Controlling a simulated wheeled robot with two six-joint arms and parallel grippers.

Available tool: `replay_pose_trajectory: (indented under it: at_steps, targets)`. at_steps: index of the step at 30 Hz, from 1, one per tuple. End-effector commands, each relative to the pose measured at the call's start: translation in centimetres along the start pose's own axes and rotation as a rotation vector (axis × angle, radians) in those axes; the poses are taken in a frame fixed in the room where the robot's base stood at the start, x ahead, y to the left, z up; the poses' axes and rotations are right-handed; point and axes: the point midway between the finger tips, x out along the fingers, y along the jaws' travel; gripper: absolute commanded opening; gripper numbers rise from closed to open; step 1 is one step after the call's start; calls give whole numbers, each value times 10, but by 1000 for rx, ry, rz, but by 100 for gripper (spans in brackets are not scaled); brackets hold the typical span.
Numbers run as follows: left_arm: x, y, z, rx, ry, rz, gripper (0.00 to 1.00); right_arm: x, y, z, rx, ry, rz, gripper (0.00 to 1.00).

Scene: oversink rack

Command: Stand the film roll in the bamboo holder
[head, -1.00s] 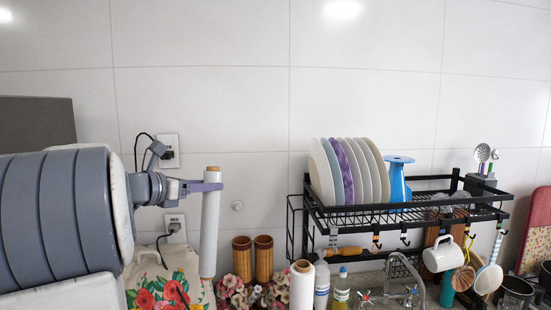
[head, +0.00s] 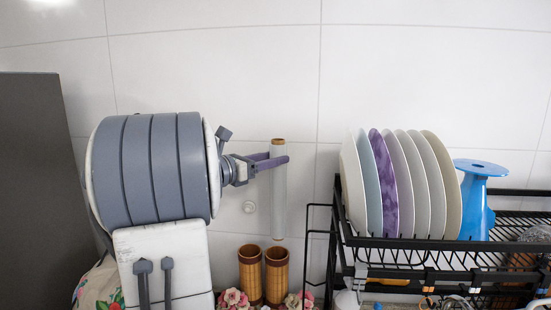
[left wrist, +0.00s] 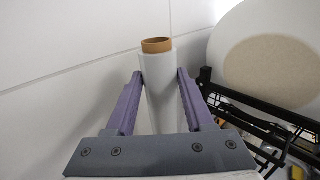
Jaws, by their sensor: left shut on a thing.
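The film roll (head: 279,205) is a white tube with a brown core. My left gripper (head: 276,162) is shut on it near its top and holds it upright in the air. In the left wrist view, the film roll (left wrist: 156,72) sits between the purple fingers of my left gripper (left wrist: 158,80). The bamboo holder (head: 263,278) is a pair of brown bamboo tubes side by side, with open tops. The roll's lower end is a little above the tubes, over the right one in the picture; its depth relative to them is unclear. My right gripper is not in view.
A black rack (head: 345,232) with several upright plates (head: 408,185) and a blue stand (head: 475,205) is to the right. Pink flowers (head: 233,299) surround the tubes' base. A tiled wall (head: 240,60) is behind. A floral bag (head: 98,285) is at lower left.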

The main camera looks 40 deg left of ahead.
Motion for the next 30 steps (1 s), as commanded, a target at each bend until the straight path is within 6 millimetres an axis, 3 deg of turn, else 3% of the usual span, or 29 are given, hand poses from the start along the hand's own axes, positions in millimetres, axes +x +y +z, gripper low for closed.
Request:
replay_pose_trajectory:
  at_steps: [8,30]
  targets:
    - [0,0,-7,-1,0,-1,0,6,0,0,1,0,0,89]
    - [1,-1,-59,-2,0,-3,0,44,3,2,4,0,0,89]
